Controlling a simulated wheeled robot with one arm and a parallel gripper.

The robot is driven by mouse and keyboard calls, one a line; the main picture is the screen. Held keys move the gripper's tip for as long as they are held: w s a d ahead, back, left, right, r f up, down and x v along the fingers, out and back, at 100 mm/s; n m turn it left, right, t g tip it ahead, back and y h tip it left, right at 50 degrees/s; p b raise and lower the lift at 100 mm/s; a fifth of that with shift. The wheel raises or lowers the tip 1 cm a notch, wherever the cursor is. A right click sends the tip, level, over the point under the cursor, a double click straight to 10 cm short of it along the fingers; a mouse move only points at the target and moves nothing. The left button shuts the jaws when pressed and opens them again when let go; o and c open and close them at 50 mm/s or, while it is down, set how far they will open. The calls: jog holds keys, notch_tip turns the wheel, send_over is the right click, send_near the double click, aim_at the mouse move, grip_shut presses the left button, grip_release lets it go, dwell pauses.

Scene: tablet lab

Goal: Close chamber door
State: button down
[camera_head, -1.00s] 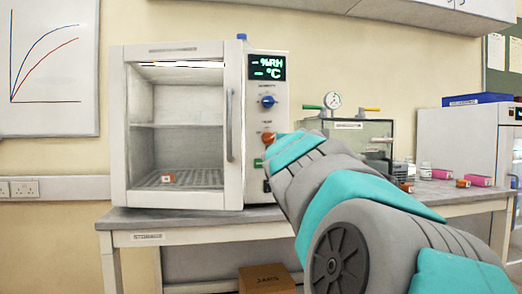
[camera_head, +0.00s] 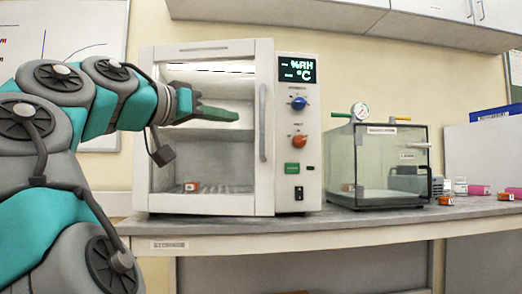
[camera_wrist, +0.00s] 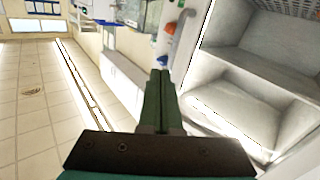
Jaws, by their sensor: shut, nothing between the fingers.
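The white chamber (camera_head: 221,46) stands on the bench, with its display and knobs on the right. Its framed door (camera_head: 264,190) has a large window and a vertical grey handle (camera_head: 263,122) on the right side. The door appears at or near the chamber front; I cannot tell whether it is fully flush. My gripper (camera_head: 236,115) reaches in from the left across the window, fingers pointing right toward the handle, apart from it. In the wrist view the green fingers (camera_wrist: 160,74) are together and empty, with the chamber's shelves to their right.
A small orange-labelled item (camera_head: 191,187) sits on the chamber floor. A clear desiccator box (camera_head: 378,165) with a gauge stands right of the chamber. Small bottles and pink boxes (camera_head: 480,190) lie further right on the bench (camera_head: 300,227). Cabinets (camera_head: 300,14) hang above.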

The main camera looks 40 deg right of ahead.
aim_at(260, 137)
jog(key=w+a+f+m, duration=0.1)
jog(key=w+a+f, duration=0.1)
jog(key=a+f, duration=0.1)
jog(key=d, duration=0.4)
jog(key=w+d, duration=0.1)
jog(key=d, duration=0.4)
jog(key=w+d+b, duration=0.1)
jog(key=d, duration=0.3)
jog(key=shift+w+d+r, duration=0.15)
jog(key=shift+w, duration=0.1)
jog(key=w+d+n+t, duration=0.1)
jog(key=d, duration=0.1)
jog(key=w+d+n+t+y, duration=0.1)
jog(key=w+d+t, duration=0.1)
jog(key=d, duration=0.1)
jog(key=w+d+n+t, duration=0.1)
jog(key=w+d+t, duration=0.1)
jog(key=shift+w+d+r+y+b, duration=0.1)
jog(key=shift+w+d+y+b, duration=0.1)
jog(key=shift+y+b, duration=0.2)
jog(key=shift+s, duration=0.1)
